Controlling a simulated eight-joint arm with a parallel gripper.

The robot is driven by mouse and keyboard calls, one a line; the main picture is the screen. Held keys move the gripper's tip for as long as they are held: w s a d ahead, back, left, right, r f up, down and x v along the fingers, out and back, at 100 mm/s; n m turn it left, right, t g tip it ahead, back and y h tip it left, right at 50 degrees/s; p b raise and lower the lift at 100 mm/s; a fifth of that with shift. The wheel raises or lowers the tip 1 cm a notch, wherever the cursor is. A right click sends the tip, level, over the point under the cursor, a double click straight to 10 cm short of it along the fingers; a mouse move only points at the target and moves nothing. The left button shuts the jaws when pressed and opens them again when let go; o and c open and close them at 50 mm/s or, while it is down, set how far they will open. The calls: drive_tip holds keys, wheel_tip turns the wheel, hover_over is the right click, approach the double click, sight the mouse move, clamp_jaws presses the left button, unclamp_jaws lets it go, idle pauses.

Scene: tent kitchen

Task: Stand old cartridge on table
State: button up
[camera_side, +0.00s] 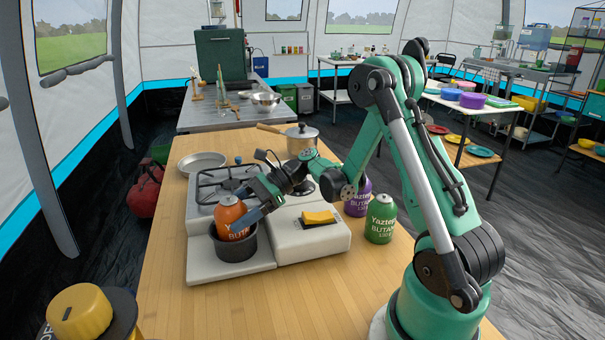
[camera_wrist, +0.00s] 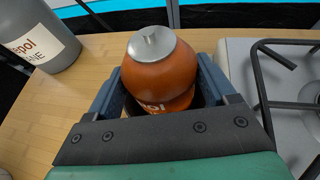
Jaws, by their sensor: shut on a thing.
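The orange cartridge (camera_side: 230,214) is upright, with its lower part inside the dark round holder (camera_side: 233,246) at the front left of the camping stove (camera_side: 310,238). My gripper (camera_side: 243,213) reaches it from the right and is shut on its body. In the wrist view the orange cartridge (camera_wrist: 160,72) sits between the two fingers of my gripper (camera_wrist: 160,88), its metal valve on top. Its bottom is hidden. A purple cartridge (camera_side: 358,199) and a green cartridge (camera_side: 381,220) stand on the wooden table (camera_side: 185,305) right of the stove.
A yellow sponge (camera_side: 318,216) lies on the stove's right part. A lidded pot (camera_side: 301,138) and a shallow pan (camera_side: 201,163) are behind. A grey canister (camera_wrist: 42,38) shows in the wrist view. The table is bare in front of the stove.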

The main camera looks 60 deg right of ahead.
drive_tip(key=shift+f, duration=0.25)
drive_tip(key=shift+f, duration=0.1)
drive_tip(key=o, duration=1.4)
drive_tip(key=shift+c, duration=0.2)
drive_tip(key=shift+v, duration=2.8)
